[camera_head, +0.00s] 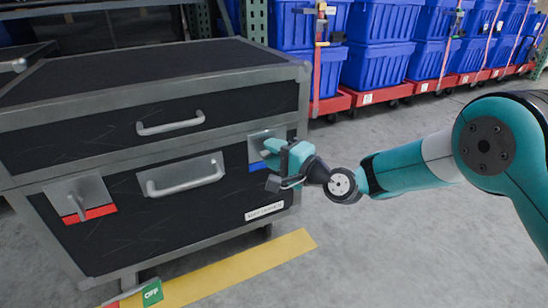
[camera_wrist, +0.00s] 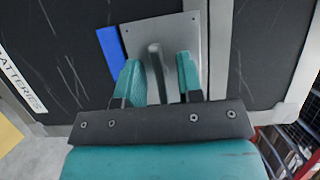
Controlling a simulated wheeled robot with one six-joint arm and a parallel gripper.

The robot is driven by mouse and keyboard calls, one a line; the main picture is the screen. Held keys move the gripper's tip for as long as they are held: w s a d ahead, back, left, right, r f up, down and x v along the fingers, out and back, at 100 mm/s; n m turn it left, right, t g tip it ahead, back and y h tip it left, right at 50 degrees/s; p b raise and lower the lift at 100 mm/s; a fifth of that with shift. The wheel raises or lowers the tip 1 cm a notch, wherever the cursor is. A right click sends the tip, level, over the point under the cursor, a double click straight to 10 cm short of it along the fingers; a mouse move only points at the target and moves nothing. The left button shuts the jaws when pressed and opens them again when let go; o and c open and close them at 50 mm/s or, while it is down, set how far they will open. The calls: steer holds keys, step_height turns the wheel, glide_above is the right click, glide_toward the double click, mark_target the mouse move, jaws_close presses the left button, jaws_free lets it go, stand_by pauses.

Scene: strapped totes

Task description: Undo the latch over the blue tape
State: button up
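The latch over the blue tape is a grey metal plate (camera_wrist: 188,32) with a bar handle (camera_wrist: 154,60) on the right side of a black case's front; in the head view the plate (camera_head: 262,135) is partly behind my gripper. The blue tape (camera_wrist: 111,48) shows along the plate's edge, and also in the head view (camera_head: 257,166). My gripper (camera_wrist: 158,75) is open, with its two teal fingers on either side of the handle and gaps to both. It also shows in the head view (camera_head: 274,152). Whether the fingers touch the plate cannot be told.
The black case (camera_head: 115,205) has a second latch (camera_head: 78,196) over red tape at left and two pull handles (camera_head: 182,177). Blue totes (camera_head: 378,66) stand on red dollies at the back. A yellow floor stripe (camera_head: 245,265) runs before the case; the grey floor is open at right.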

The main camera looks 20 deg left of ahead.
steer(key=shift+a, duration=0.1)
jaws_close()
